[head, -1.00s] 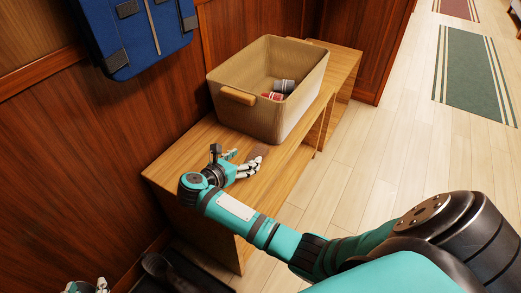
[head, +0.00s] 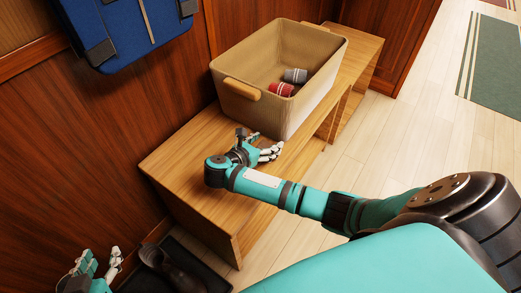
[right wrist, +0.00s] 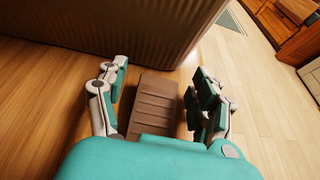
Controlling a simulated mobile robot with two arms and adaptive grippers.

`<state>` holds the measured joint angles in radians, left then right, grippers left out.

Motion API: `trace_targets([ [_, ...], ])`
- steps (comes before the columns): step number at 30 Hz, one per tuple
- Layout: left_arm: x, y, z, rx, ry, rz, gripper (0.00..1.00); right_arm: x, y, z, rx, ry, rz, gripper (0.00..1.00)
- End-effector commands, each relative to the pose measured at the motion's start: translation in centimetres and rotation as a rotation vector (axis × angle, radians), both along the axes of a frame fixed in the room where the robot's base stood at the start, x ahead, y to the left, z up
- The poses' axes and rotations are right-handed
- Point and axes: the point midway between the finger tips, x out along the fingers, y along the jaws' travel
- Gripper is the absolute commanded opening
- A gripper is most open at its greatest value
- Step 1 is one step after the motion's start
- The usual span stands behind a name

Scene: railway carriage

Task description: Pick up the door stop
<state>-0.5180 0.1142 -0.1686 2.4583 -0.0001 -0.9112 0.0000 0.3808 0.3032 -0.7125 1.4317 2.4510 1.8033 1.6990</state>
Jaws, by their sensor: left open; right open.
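The door stop (right wrist: 153,104) is a brown, ribbed wedge lying on the wooden bench (head: 185,150). In the right wrist view it lies between the two sets of fingers of my right gripper (right wrist: 158,95), with a gap on both sides. Its near end is hidden behind my palm. In the head view, my right gripper (head: 268,152) is open, low over the bench just in front of the basket, and I cannot make out the door stop there. My left gripper (head: 108,266) is open and empty at the lower left, away from the bench top.
A large beige basket (head: 233,98) stands on the bench just beyond the door stop. It holds a red roll (head: 281,90) and a grey roll (head: 295,75). A dark boot (head: 170,268) stands on the floor. A blue bag (head: 125,30) hangs on the wall.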

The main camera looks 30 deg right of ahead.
Motion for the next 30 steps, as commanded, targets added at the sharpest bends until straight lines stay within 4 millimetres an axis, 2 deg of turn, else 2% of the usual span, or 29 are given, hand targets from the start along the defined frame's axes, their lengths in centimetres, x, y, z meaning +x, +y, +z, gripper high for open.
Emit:
trace_targets([
  [3, 0.00, 0.01, 0.00, 0.000, 0.000, 0.000, 0.40, 0.00, 0.00, 0.01, 0.000, 0.000, 0.000, 0.65],
  [15, 0.00, -0.01, -0.02, 0.000, 0.001, 0.000, 0.40, 0.00, -0.01, 0.01, 0.000, 0.001, 0.000, 0.12],
  [17, 0.00, -0.01, -0.02, 0.000, 0.001, 0.000, 0.40, 0.02, -0.02, 0.02, 0.000, 0.000, 0.000, 0.06],
  [30, -0.11, 0.01, -0.08, 0.002, 0.011, 0.000, 0.40, 0.65, 0.18, 0.74, 0.003, 0.000, 0.004, 0.06],
])
